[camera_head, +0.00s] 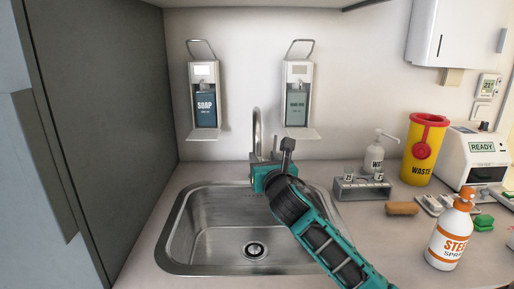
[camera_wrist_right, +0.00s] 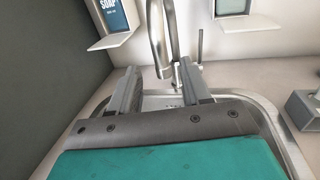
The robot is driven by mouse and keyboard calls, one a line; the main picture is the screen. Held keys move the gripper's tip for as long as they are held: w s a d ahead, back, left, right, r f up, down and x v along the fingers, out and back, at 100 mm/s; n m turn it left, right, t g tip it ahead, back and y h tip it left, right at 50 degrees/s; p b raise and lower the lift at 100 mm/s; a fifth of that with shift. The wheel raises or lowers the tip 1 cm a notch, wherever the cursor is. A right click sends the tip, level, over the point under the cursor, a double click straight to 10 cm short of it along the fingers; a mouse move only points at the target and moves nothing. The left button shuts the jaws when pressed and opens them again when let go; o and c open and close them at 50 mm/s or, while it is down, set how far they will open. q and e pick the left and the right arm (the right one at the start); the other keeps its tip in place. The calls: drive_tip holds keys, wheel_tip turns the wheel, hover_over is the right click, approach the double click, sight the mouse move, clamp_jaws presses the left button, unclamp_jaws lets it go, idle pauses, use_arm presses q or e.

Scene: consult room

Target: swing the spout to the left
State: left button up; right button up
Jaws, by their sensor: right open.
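The spout (camera_head: 257,128) is a curved metal tube rising behind the sink (camera_head: 168,238). My right gripper (camera_head: 265,157) is over the back of the sink, in front of the spout, and hides the tap's lower part in the head view. In the right wrist view, the spout (camera_wrist_right: 157,38) shows between the two grey fingers of the right gripper (camera_wrist_right: 158,78). The fingers are apart, with gaps to the spout in the picture. I cannot tell whether the spout is within their reach in depth. My left gripper is not in view.
A soap dispenser (camera_head: 205,108) and a second dispenser (camera_head: 297,105) hang on the wall beside the spout. A grey rack (camera_head: 350,190), a spray bottle (camera_head: 448,243) and a yellow waste bin (camera_head: 423,150) stand to the right. A dark panel (camera_head: 110,110) bounds the left side.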

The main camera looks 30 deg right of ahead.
sight(258, 149)
drive_tip(key=x, duration=0.8)
drive_tip(key=shift+f, duration=0.1)
clamp_jaws()
idle(0.4)
